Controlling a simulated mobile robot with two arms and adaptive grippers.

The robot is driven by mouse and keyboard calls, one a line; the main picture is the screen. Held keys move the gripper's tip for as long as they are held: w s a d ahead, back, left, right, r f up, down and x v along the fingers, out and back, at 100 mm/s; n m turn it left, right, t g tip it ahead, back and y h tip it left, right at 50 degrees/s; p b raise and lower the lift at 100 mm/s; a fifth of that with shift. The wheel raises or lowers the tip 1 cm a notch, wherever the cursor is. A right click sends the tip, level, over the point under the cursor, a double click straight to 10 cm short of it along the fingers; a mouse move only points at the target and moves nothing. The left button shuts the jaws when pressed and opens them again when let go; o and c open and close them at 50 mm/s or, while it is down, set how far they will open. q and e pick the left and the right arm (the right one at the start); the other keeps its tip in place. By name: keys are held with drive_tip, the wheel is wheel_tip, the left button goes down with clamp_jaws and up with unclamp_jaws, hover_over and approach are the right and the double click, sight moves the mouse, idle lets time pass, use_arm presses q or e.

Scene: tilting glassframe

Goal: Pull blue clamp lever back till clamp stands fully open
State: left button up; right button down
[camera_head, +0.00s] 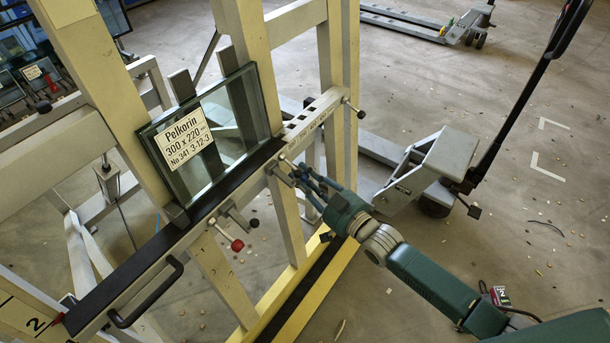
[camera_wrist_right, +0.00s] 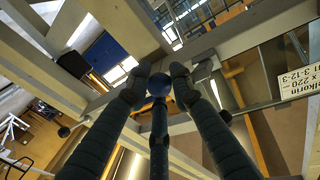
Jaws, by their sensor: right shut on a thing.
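My right gripper (camera_head: 306,177) reaches the frame's rail from the lower right. In the right wrist view its fingers (camera_wrist_right: 158,92) close around the blue ball knob (camera_wrist_right: 158,84) of the clamp lever. In the head view the fingers hide most of this lever, and its metal clamp parts (camera_head: 283,173) show at the rail just left of them. How far the clamp stands open cannot be told. The glass pane (camera_head: 243,108) with its white label (camera_head: 184,133) leans on the dark-topped rail (camera_head: 143,258). My left gripper is not in view.
A red-knobbed lever (camera_head: 236,244) hangs from the same rail, left of my right gripper. A black handle (camera_head: 149,294) is at the rail's near left end. A pallet truck (camera_head: 437,165) stands behind my right arm. The floor at right is mostly open, with small debris.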

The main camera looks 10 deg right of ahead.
drive_tip(key=shift+s+a+f, duration=0.1)
drive_tip(key=shift+f, duration=0.3)
drive_tip(key=c, duration=1.5)
unclamp_jaws()
drive_tip(key=shift+c, duration=0.2)
drive_tip(key=shift+s+f, duration=0.2)
drive_tip(key=shift+s, duration=0.15)
drive_tip(key=r+v, duration=0.1)
drive_tip(key=v, duration=0.6)
drive_tip(key=shift+d, duration=0.5)
drive_tip(key=shift+w, duration=0.1)
